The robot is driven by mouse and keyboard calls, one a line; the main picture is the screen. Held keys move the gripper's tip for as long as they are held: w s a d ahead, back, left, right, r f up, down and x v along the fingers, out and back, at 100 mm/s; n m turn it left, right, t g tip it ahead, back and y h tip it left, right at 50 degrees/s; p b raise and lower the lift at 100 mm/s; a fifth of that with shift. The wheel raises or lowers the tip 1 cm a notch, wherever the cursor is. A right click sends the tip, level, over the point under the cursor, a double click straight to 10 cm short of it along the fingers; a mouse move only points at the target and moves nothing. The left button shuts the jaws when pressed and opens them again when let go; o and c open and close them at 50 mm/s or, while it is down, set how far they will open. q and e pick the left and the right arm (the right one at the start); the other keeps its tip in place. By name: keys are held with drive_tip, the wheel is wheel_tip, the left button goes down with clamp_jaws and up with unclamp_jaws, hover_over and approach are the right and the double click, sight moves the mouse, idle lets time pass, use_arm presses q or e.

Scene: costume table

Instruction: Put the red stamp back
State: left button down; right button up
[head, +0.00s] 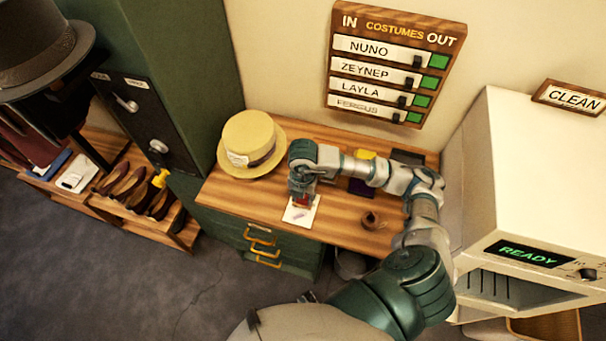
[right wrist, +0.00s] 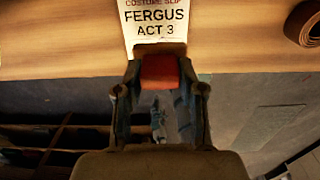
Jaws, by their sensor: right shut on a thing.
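My right gripper (head: 302,194) is shut on the red stamp (head: 303,201) over the table. In the right wrist view the red stamp (right wrist: 160,72) sits between the two fingers of the right gripper (right wrist: 160,88). A white costume slip (head: 297,217) lies under and in front of the stamp near the table's front edge. The slip (right wrist: 155,22) reads "FERGUS ACT 3" in the right wrist view. Whether the stamp touches the slip I cannot tell. My left gripper is not seen.
A straw hat (head: 250,142) sits on the wooden table (head: 232,190) at left. A brown rolled item (head: 372,220) lies right of the slip. A dark item with yellow (head: 365,155) is partly hidden behind my arm. A white machine (head: 530,160) reading READY stands at right.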

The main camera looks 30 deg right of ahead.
drive_tip(key=w+d, duration=0.2)
drive_tip(key=w, duration=0.2)
drive_tip(key=w+d+p, duration=0.1)
drive_tip(key=w+d, duration=0.2)
drive_tip(key=w, duration=0.1)
drive_tip(key=w+d+f, duration=0.1)
drive_tip(key=w+d, duration=0.2)
drive_tip(key=w, duration=0.1)
drive_tip(key=shift+w+p, duration=0.1)
drive_tip(key=shift+p, duration=0.2)
drive_tip(key=shift+w+f, duration=0.15)
drive_tip(key=shift+w, duration=0.05)
wheel_tip(320, 180, down, 3)
drive_tip(key=shift+r+p, duration=0.1)
drive_tip(key=shift+p, duration=0.2)
drive_tip(key=shift+f, duration=0.35)
drive_tip(key=shift+f, duration=0.1)
drive_tip(key=o, duration=0.9)
wheel_tip(320, 180, up, 12)
drive_tip(key=b, duration=0.1)
drive_tip(key=shift+s, duration=0.1)
